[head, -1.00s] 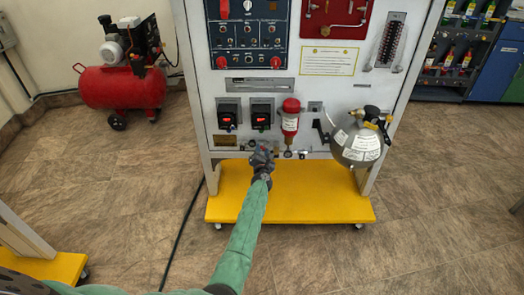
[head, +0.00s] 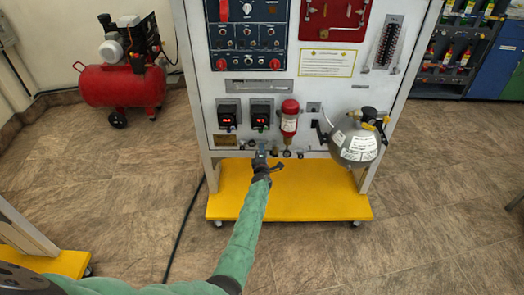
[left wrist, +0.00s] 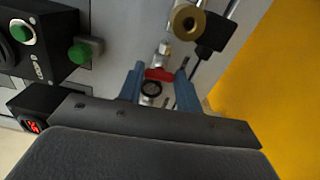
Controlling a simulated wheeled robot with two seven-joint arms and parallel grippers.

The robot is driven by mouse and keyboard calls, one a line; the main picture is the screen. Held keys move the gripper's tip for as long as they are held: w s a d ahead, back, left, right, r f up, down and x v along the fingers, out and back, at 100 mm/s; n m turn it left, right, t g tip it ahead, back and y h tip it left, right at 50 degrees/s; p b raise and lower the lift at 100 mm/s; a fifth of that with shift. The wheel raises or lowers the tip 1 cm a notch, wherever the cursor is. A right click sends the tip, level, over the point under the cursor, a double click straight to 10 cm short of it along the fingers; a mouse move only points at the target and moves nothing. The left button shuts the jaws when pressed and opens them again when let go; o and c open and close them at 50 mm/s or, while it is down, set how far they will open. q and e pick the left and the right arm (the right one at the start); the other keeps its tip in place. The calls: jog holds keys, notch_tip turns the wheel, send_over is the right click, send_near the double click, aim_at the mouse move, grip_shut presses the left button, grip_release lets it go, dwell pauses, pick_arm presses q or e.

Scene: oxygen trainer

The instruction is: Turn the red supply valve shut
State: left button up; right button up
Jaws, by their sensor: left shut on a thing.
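The red supply valve (left wrist: 158,74) shows in the left wrist view as a small red handle on a silver fitting, below the panel's brass and metal pipework. My left gripper (left wrist: 159,88) has its two blue fingers on either side of the red handle and is shut on it. In the head view my left gripper (head: 261,151) reaches the lower edge of the trainer panel (head: 228,63), under the two black gauges. The valve is too small and covered to make out there. My right gripper is in neither view.
A red cylinder (head: 290,118) and a grey tank (head: 354,142) are mounted to the right of my left gripper. A yellow base shelf (head: 315,190) lies below. A brass fitting (left wrist: 187,20) and a green button (left wrist: 79,53) are near the valve.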

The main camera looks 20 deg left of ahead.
pick_arm(q)
jog(key=shift+m, duration=0.6)
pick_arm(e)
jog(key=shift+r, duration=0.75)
pick_arm(q)
jog(key=shift+f, duration=0.1)
jog(key=o, duration=1)
jog(key=shift+s, duration=0.1)
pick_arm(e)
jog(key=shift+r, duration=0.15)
pick_arm(q)
jog(key=shift+p+v, duration=1.95)
jog(key=shift+v, duration=1.9)
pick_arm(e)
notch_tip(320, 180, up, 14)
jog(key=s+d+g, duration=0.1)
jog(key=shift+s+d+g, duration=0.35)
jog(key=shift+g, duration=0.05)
